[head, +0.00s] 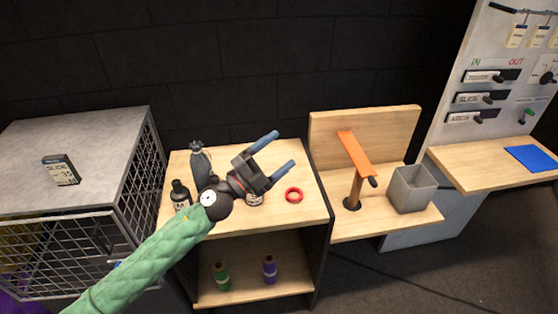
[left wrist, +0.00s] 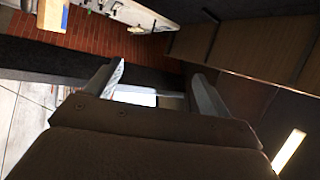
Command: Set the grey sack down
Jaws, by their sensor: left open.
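The grey sack (head: 201,162) stands upright on the left back part of the wooden shelf top (head: 308,215), with its neck tied. My left gripper (head: 279,152) is open and empty above the shelf top, to the right of the sack and apart from it in the picture. Its two blue-grey fingers point up and right. In the left wrist view the open fingers (left wrist: 150,85) show nothing between them but background. My right gripper is not in view.
A dark bottle (head: 180,194) stands left of the sack. A red ring (head: 294,195) and a partly hidden labelled can (head: 254,199) are on the same top. A wire cage (head: 95,210) stands left; a grey bin (head: 412,189) and an orange lever (head: 355,157) stand right.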

